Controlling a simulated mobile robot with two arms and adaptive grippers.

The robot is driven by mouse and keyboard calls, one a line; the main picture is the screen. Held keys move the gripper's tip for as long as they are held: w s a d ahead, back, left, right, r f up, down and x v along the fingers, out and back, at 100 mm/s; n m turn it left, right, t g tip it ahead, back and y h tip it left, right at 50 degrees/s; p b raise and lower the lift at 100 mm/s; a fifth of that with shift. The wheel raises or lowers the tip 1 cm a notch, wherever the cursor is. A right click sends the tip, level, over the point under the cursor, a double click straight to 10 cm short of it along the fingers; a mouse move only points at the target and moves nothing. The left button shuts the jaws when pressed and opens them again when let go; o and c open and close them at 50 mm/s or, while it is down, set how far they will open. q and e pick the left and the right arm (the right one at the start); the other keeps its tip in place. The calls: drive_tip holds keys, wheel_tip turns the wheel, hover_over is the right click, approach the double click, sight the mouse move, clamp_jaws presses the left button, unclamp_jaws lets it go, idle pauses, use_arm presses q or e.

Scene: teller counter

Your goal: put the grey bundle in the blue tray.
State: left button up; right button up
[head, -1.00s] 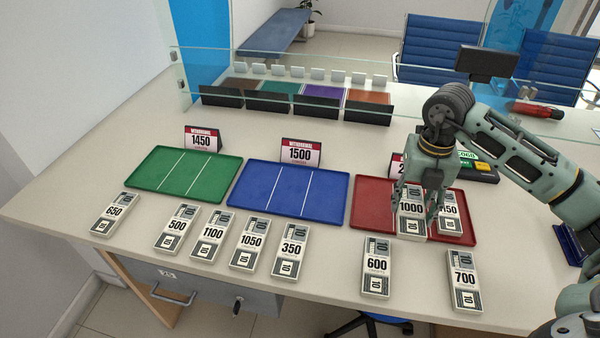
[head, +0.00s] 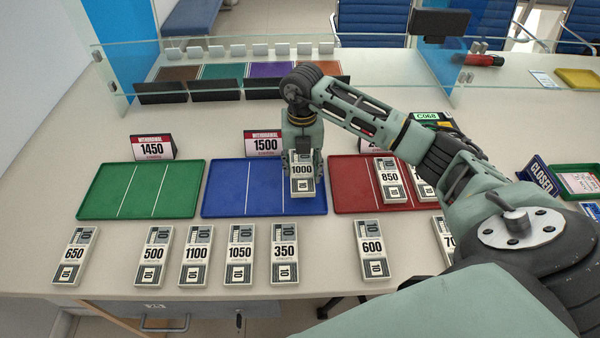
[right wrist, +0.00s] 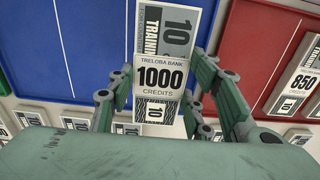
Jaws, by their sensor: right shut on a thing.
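The grey bundle (head: 302,187), labelled 1000, is held in my right gripper (head: 302,172). In the head view it appears over the right compartment of the blue tray (head: 226,190); the gap beneath it is hard to judge. In the right wrist view the bundle (right wrist: 160,78) lies between the fingers of my right gripper (right wrist: 163,95), across the right part of the blue tray (right wrist: 90,60). The blue tray has white dividing lines and its left and middle compartments are empty. My left gripper is out of view.
The green tray (head: 105,193) on the left is empty. The red tray (head: 350,190) on the right holds an 850 bundle (head: 390,182) and another partly hidden one. Several bundles, including the 350 bundle (head: 285,252), lie along the front. A 1500 sign (head: 265,144) stands behind the blue tray.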

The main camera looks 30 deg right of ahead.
sight(301, 169)
drive_tip(key=shift+w+a+f, duration=0.1)
drive_tip(key=shift+a+f, duration=0.05)
drive_tip(key=shift+f, duration=0.25)
wheel_tip(301, 169, down, 3)
drive_tip(key=shift+f+p, duration=0.1)
drive_tip(key=shift+p, duration=0.35)
drive_tip(key=shift+f, duration=0.25)
drive_tip(key=o, duration=1.2)
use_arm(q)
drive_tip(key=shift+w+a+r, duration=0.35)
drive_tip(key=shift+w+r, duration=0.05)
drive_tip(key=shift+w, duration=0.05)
use_arm(e)
drive_tip(key=shift+r, duration=0.2)
use_arm(q)
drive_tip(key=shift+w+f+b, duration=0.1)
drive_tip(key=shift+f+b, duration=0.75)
drive_tip(key=shift+b, duration=0.15)
use_arm(e)
wheel_tip(301, 169, up, 12)
